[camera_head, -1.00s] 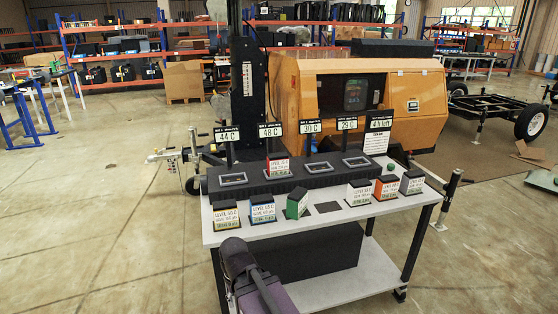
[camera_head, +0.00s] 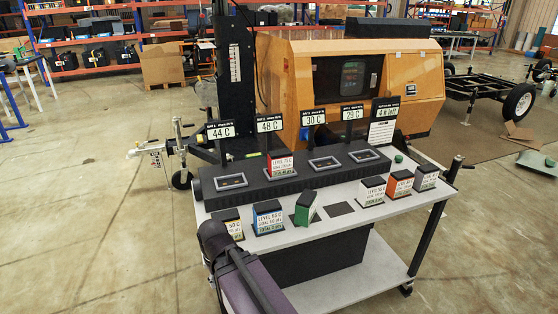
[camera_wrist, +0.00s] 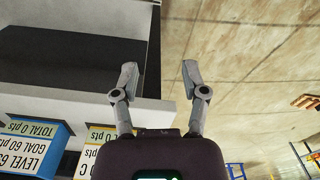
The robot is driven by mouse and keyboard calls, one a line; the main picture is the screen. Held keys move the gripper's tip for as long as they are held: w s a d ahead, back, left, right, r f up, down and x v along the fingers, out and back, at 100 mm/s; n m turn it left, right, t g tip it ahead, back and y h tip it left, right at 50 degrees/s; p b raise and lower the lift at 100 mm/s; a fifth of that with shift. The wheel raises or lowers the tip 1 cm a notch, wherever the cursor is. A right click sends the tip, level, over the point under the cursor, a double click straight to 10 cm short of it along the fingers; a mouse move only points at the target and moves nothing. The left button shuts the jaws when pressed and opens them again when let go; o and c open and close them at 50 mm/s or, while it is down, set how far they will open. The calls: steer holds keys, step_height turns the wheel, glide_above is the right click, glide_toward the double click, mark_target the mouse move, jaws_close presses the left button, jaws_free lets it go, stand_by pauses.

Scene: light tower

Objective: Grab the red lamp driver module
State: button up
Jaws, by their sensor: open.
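A module with a red front edge and white label (camera_head: 280,164) stands in the second slot from the left of the black rack (camera_head: 247,185) on the table. My gripper (camera_wrist: 158,76) is open and empty in the wrist view, beside the table's edge. A blue module (camera_wrist: 38,146) and a yellow one (camera_wrist: 98,142) show to its left; no red module shows there. My gripper's fingers are hidden in the head view.
A green module (camera_head: 305,207) leans tilted on the table (camera_head: 300,235), beside a dark square patch (camera_head: 339,208). Temperature signs (camera_head: 268,124) rise behind the rack. An orange generator (camera_head: 420,90) stands behind the table. The floor at left is clear.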

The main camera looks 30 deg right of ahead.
steer(key=shift+w+a, duration=0.25)
steer(key=shift+w, duration=0.15)
